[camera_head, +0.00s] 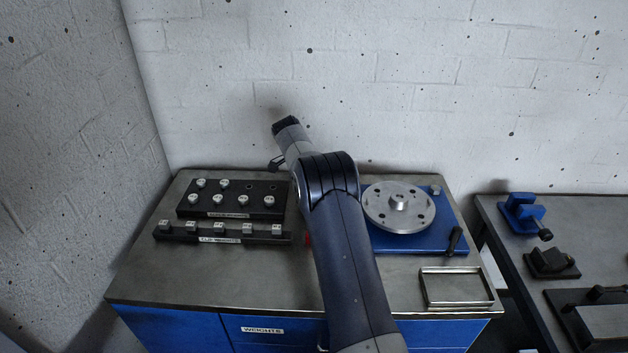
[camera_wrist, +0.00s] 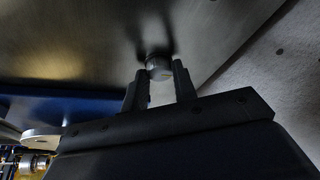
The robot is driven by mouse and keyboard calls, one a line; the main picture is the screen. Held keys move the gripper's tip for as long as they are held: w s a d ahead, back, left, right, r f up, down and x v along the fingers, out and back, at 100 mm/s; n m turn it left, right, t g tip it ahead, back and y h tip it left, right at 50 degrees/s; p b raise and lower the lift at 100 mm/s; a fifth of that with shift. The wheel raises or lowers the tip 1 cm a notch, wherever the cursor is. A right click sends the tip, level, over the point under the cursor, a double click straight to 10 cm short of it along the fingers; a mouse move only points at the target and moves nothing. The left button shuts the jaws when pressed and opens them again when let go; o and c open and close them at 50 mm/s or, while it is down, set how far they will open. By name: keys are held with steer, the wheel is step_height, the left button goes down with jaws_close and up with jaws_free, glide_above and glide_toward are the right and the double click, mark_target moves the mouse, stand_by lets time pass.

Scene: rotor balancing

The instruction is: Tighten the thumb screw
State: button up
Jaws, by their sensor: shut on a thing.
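My gripper (camera_wrist: 159,78) is shut on a small round grey metal piece (camera_wrist: 158,67), held between its fingertips in the wrist view. I cannot tell whether this piece is the thumb screw, or whether it touches anything else. In the head view my arm hides most of the gripper and the held piece. The silver rotor disc (camera_head: 420,212) with its central hub lies on the blue base (camera_head: 395,242), right of my arm. A disc edge (camera_wrist: 42,140) shows at lower left in the wrist view. No thumb screw is clearly identifiable.
A black weight rack (camera_head: 184,211) holds several silver knobs and has two empty holes at back right. A clip rack (camera_head: 265,237) lies in front. An empty metal tray (camera_head: 424,293) stands front right. A black handle (camera_head: 454,240) is on the base. Another bench (camera_head: 520,261) is at right.

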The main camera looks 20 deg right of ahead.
stand_by(0.5)
steer(key=o, duration=1)
steer(key=v, duration=1)
steer(key=shift+r+b, duration=0.35)
steer(key=shift+r, duration=0.05)
steer(key=shift+a+f, duration=0.1)
steer(key=x, duration=1)
steer(key=shift+f+p, duration=0.4)
steer(key=shift+r, duration=0.1)
